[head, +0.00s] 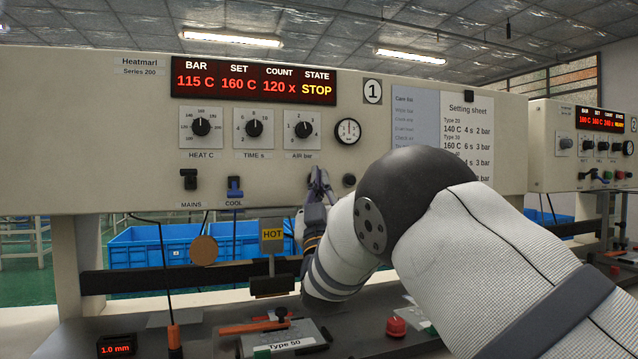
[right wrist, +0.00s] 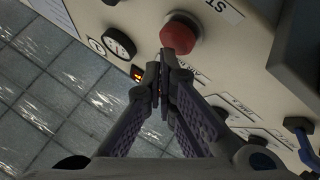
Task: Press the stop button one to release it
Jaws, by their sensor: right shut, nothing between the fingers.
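The red stop button (right wrist: 182,32) is a round mushroom cap on the cream panel in the right wrist view, beside a label with the letters "ST". I cannot make it out in the head view, where my right arm covers part of the panel. My right gripper (head: 320,178) is shut and empty in front of the panel's lower part. In the right wrist view my right gripper's tips (right wrist: 163,70) are just below the cap in the picture; I cannot tell whether they touch it. The display (head: 253,84) shows STATE STOP. My left gripper is not in view.
The panel carries dials, a gauge (head: 347,131), a black MAINS switch (head: 189,180) and a blue COOL switch (head: 235,188). Below are a HOT sign (head: 272,235), a Type 50 plate (head: 285,343) and a red knob (head: 397,327) on the bench. Blue crates (head: 150,245) stand behind.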

